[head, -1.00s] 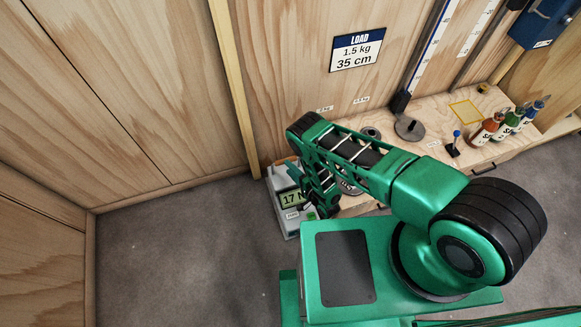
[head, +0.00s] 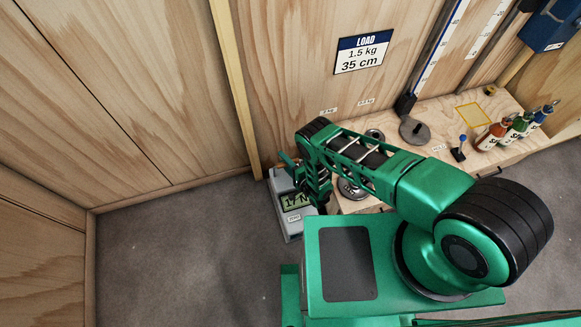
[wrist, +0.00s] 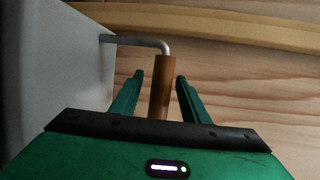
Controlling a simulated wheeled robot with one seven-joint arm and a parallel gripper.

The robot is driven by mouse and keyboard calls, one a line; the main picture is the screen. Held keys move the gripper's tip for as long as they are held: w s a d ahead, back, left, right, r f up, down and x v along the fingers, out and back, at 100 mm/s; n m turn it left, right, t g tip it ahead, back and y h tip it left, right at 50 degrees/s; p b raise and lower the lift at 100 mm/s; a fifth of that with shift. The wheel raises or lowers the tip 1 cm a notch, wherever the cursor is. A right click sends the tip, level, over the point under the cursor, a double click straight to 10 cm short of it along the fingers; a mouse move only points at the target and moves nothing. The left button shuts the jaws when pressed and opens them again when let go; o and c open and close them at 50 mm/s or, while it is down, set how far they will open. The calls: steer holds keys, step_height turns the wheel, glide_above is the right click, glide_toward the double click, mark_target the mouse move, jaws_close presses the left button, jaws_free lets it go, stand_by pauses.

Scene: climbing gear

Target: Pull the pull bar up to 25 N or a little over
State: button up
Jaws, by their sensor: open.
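The pull bar is a brown cylinder (wrist: 161,85) on a bent grey metal rod (wrist: 135,41). In the wrist view the rod comes out of a pale grey housing on the left. My gripper (wrist: 160,78) is open, with one finger on each side of the bar and a gap visible to both. In the head view the grey force gauge (head: 291,226) stands low by the wall, and its display (head: 296,202) reads 17 N. My arm covers part of the gauge and hides the bar there.
A wall sign (head: 363,53) reads LOAD 1.5 kg, 35 cm. A wooden bench (head: 450,110) on the right carries metal weights (head: 414,131), several bottles (head: 492,136) and a small blue-topped lever (head: 459,150). The floor (head: 180,260) left of the gauge is clear.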

steer(key=shift+x, duration=0.95)
jaws_close()
steer(key=shift+r, duration=2.85)
stand_by(1.3)
jaws_free()
steer(key=v, duration=1)
steer(key=shift+s+d, duration=0.25)
steer(key=shift+s, duration=0.1)
